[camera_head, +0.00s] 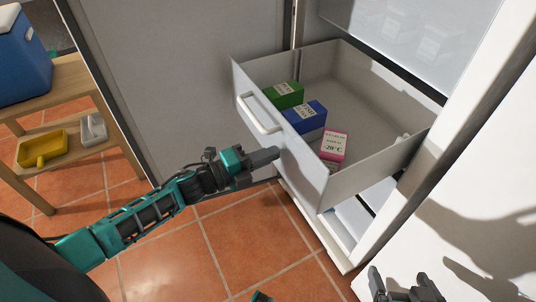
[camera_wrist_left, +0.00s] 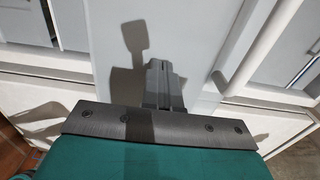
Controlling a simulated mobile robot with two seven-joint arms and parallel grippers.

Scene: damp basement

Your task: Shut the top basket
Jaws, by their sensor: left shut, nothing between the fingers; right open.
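The top basket (camera_head: 312,168) is a light grey drawer, pulled out of a white upright cabinet in the head view. A white handle (camera_head: 259,112) is on its front panel. My left gripper (camera_head: 277,153) is shut and empty, with its tip at the lower part of the front panel, below the handle. In the left wrist view, the shut fingers (camera_wrist_left: 157,68) point at a white panel and cast a shadow on it. Whether they touch it I cannot tell. My right gripper (camera_head: 405,284) is open at the bottom right, away from the basket.
A green box (camera_head: 288,95), a blue box (camera_head: 305,117) and a pink box (camera_head: 334,146) lie in the basket. A wooden shelf (camera_head: 70,75) at the left carries a blue cooler (camera_head: 22,55) and a yellow tray (camera_head: 42,148). The tiled floor before the cabinet is clear.

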